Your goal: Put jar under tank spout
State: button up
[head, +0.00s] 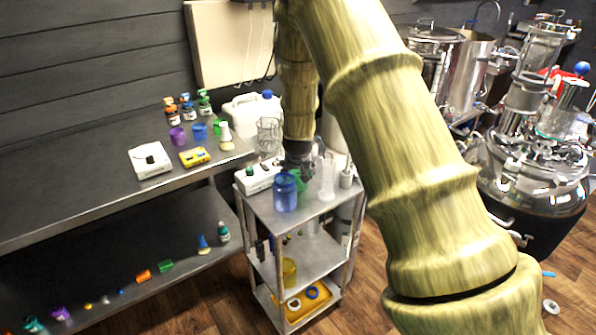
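A blue translucent jar (285,194) stands upright on the top shelf of a small steel cart (318,215). My gripper (303,174) is a dark shape over the cart top, just behind and right of the blue jar. Its fingers are small and partly lost against a green item (300,181), so I cannot tell whether it is open or touching anything. A large shiny steel tank (545,185) stands at the right. A small fitting that may be its spout (503,223) shows low on its left side, partly hidden by my arm.
Clear glassware (327,180) and a white device (260,176) crowd the cart top. A bench (110,195) at left holds bottles, cups and a white canister (252,112). Steel pots (470,75) stand at the back right. Wooden floor (375,285) is open right of the cart.

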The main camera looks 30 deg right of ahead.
jog(key=o, duration=1.2)
jog(key=shift+f, duration=0.1)
